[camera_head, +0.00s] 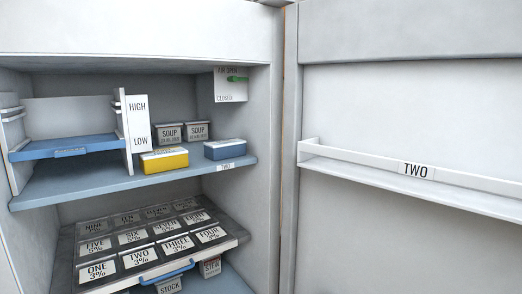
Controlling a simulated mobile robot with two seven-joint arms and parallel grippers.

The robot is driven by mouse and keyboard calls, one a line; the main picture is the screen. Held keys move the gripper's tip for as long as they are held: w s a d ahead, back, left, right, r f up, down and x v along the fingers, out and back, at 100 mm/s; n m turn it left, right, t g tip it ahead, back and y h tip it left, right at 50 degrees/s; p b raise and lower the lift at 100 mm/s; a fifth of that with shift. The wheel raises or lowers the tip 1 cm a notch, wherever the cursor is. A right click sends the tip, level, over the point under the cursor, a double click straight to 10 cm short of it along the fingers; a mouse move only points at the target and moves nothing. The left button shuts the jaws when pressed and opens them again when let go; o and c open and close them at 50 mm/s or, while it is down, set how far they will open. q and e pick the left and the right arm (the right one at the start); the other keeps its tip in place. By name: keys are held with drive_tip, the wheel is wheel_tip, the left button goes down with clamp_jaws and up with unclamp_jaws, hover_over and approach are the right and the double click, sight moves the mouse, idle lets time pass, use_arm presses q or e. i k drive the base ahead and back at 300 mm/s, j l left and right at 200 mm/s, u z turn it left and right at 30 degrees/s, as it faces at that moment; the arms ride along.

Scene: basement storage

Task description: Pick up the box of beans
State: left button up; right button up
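No box with a readable "beans" label shows in the head view. A yellow box (164,160) with a pale top sits on the blue shelf (80,188) of an open cabinet, near the shelf's front edge. A blue box (225,149) sits to its right on the same shelf. Any lettering on these two is too small to read. Two grey boxes marked "SOUP", a left one (169,134) and a right one (197,131), stand behind them. Neither of my grippers is in view.
A rack (237,240) of numbered lidded containers is below the shelf, with a box marked "STOCK" (169,287) under it. A blue tray (64,147) and an upright "HIGH/LOW" panel (139,123) are left. The open door (410,120) stands right.

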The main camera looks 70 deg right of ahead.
sight(216, 150)
drive_tip(key=z, duration=2)
